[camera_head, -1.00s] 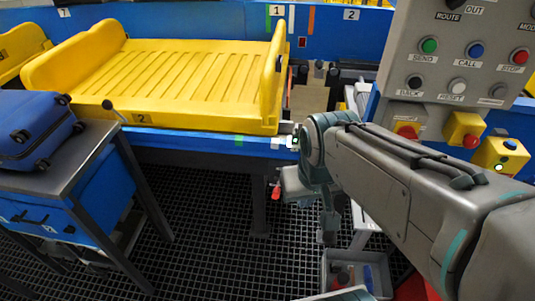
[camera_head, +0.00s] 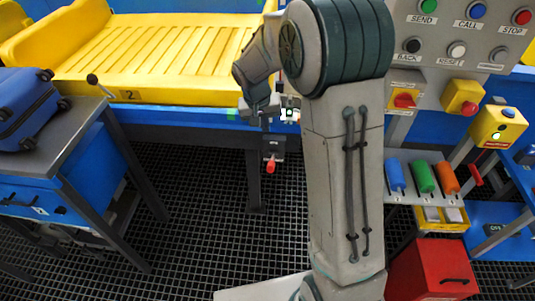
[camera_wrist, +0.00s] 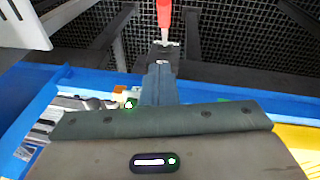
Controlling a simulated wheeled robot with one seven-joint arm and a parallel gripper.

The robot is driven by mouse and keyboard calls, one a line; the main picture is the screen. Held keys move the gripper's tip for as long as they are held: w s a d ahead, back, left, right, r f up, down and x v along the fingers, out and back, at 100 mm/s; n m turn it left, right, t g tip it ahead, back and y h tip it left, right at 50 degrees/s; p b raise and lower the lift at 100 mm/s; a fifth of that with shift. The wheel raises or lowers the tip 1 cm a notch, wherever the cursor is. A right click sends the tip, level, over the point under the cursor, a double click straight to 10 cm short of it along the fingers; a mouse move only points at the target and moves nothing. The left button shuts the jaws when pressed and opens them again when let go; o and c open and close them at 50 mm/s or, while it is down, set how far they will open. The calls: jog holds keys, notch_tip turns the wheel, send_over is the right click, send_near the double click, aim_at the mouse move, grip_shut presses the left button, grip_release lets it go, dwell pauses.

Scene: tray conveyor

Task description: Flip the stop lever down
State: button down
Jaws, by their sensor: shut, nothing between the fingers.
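A red-handled lever (camera_head: 271,165) sits on a dark bracket under the front edge of the conveyor. Its handle also shows at the top of the wrist view (camera_wrist: 164,16). A second lever with a black ball knob (camera_head: 92,79) stands tilted up at the left end of the conveyor front. No label tells which is the stop lever. My gripper (camera_head: 266,124) is shut and empty, at the conveyor edge just above the red handle. In the wrist view my gripper (camera_wrist: 161,72) points toward the red handle's bracket; contact cannot be told.
A yellow tray (camera_head: 150,92) rests on the blue conveyor. A blue suitcase (camera_head: 25,105) lies on a side table at left. A button panel (camera_head: 455,45), coloured cylinders (camera_head: 423,176) and a red box (camera_head: 432,268) are at right. The grated floor below the conveyor is open.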

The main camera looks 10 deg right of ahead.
jog(key=shift+w+a+f, duration=0.2)
jog(key=shift+w+f, duration=0.7)
jog(key=shift+f, duration=0.2)
send_over(271, 162)
jog(key=f, duration=1.1)
jog(key=shift+w+a+f, duration=0.3)
jog(key=shift+a+f, duration=0.05)
jog(key=shift+f, duration=0.05)
jog(key=shift+s+f, duration=0.4)
jog(key=shift+f, duration=0.15)
jog(key=shift+f, duration=0.2)
